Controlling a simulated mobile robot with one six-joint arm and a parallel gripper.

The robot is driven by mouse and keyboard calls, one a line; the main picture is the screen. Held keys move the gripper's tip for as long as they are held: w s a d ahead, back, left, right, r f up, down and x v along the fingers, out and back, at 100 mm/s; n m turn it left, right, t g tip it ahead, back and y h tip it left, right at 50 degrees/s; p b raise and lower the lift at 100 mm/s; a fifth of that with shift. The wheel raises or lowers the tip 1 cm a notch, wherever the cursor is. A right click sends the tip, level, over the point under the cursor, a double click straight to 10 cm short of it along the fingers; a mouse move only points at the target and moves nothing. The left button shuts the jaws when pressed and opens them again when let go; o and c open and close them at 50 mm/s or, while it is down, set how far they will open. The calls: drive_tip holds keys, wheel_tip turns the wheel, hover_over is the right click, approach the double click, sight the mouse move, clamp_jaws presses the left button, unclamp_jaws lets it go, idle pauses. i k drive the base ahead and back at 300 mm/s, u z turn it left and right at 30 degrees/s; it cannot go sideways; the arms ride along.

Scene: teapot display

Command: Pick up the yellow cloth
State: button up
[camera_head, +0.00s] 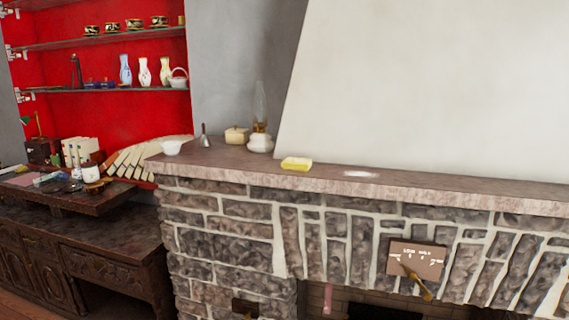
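The yellow cloth (297,163) lies folded on the stone mantel shelf (430,187), close to its front edge. It is a small flat block and nothing covers it. A whitish patch (361,174) shows on the shelf to its right. My gripper is not in view.
An oil lamp (260,120), a small cream box (236,135), a bell (204,136) and a white bowl (171,147) stand on the shelf left of the cloth. A plaque (416,261) hangs on the stone front below. A dark wooden cabinet (90,245) stands at left. The shelf's right part is clear.

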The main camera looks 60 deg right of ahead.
sight(301, 165)
drive_tip(key=u, duration=0.05)
drive_tip(key=i, duration=0.9)
drive_tip(key=u, duration=0.45)
